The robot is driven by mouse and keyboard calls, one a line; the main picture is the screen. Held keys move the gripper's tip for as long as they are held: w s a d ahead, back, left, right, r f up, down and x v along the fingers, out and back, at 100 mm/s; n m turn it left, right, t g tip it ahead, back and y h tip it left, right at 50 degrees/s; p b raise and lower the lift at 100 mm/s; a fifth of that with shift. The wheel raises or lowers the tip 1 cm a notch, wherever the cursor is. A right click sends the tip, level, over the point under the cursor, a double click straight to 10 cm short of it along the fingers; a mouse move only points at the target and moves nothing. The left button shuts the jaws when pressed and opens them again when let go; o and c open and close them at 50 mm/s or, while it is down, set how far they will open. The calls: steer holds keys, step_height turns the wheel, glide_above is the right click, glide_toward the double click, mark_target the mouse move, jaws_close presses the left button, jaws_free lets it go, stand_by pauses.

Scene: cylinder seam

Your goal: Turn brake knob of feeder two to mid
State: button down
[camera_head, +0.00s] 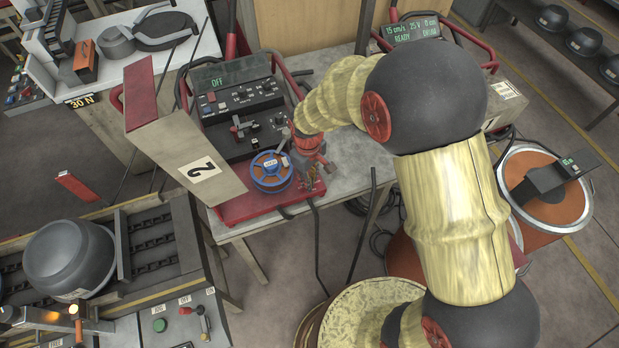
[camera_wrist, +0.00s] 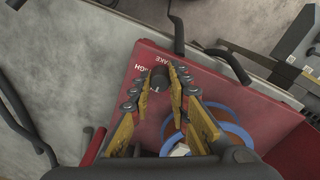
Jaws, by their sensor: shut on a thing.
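Feeder two is the red machine with the raised cover marked 2 (camera_head: 155,110) and a display reading OFF. Its blue wire spool (camera_head: 259,182) sits on the red base. My gripper (camera_head: 308,181) reaches down just right of the spool. In the wrist view my gripper (camera_wrist: 160,82) has its fingertips on both sides of the dark brake knob (camera_wrist: 160,75), shut on it. Part of the word BRAKE and other partly hidden lettering show on the red plate around the knob. The knob's pointer cannot be made out, so its setting is unclear. The gripper hides the knob in the head view.
A control panel (camera_head: 240,105) with buttons and levers lies behind the spool. A dark rod (camera_wrist: 180,35) and the red base's edge are near the gripper in the wrist view. The grey table (camera_head: 350,85) has clear room to the right of the feeder.

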stand_by(0.4)
steer(key=c, duration=1.7)
jaws_free()
steer(key=shift+o, duration=0.2)
step_height(320, 180, up, 12)
steer(key=shift+s+a, duration=0.15)
steer(key=shift+a, duration=0.05)
